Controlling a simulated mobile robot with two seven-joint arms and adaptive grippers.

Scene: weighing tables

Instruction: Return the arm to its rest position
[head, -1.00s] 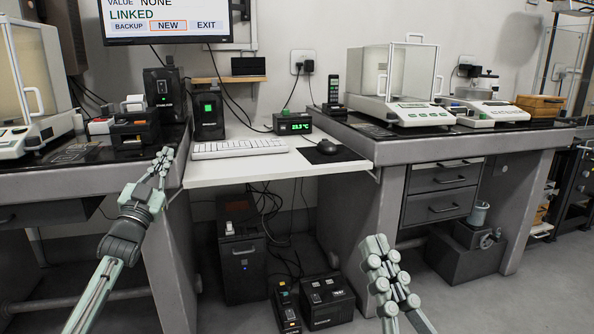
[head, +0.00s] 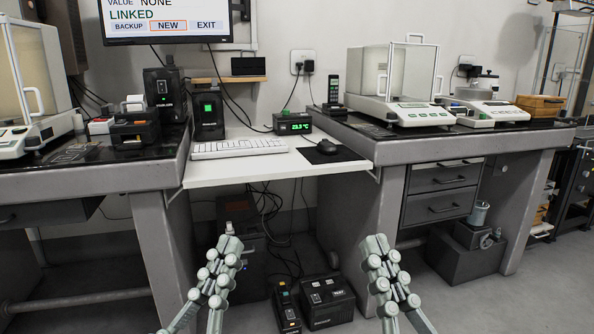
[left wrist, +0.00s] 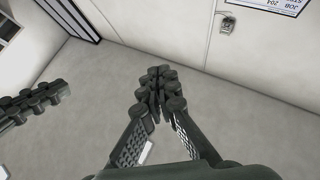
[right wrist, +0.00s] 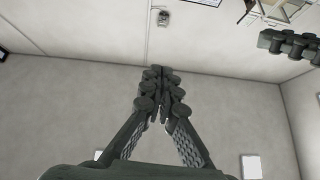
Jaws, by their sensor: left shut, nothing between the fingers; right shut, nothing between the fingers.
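My left gripper (head: 229,245) is low in the head view, in front of the desk and left of centre. Its fingers are shut and empty, and in the left wrist view its fingertips (left wrist: 160,72) meet. My right gripper (head: 377,242) is low in the head view, right of centre, also shut and empty. Its fingertips (right wrist: 159,72) meet in the right wrist view. Both grippers are apart from the furniture, at similar height and side by side.
A white desk (head: 215,174) with a keyboard (head: 240,148) and mouse (head: 327,147) lies between two heavy weighing tables. A balance (head: 415,115) stands on the right table. Black boxes (head: 328,300) sit on the floor below.

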